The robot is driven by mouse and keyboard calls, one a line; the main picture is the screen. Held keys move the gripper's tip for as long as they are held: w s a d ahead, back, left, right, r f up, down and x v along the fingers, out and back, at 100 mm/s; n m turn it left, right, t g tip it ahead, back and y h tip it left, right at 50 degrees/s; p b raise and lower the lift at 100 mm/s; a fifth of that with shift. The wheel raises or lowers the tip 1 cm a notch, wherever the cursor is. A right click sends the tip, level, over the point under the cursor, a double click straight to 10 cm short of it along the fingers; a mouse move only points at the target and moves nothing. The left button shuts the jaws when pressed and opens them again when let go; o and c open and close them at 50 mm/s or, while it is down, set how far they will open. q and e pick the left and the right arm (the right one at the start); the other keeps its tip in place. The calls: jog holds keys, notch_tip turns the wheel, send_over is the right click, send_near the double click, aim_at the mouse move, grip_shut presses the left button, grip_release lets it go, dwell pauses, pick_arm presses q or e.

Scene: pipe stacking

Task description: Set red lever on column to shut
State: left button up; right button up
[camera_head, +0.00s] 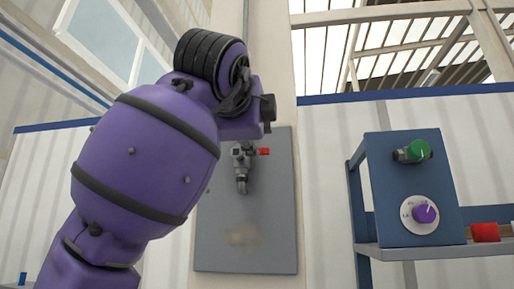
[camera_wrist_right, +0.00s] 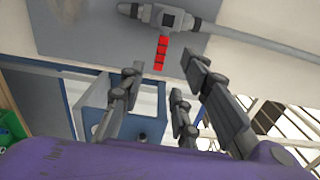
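The red lever (camera_head: 264,151) sticks out to the right from a grey valve (camera_head: 241,160) on the column's grey panel in the head view. It lies crosswise to the pipe. In the right wrist view the red lever (camera_wrist_right: 162,53) points down from the valve body (camera_wrist_right: 166,18). My right gripper (camera_wrist_right: 163,66) is open there, with dark fingers spread to either side of the lever's free end. Contact with the lever cannot be made out. In the head view my right gripper (camera_head: 243,93) is above the valve, its fingers partly hidden by the purple arm. My left gripper is not in view.
The grey panel (camera_head: 245,230) sits on the pale column. A blue stand (camera_head: 405,225) at the right carries a green knob (camera_head: 418,150), a purple dial (camera_head: 425,213) and a red block (camera_head: 485,232). A grey pipe (camera_wrist_right: 255,40) runs from the valve.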

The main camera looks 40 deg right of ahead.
jog(key=shift+v, duration=1.5)
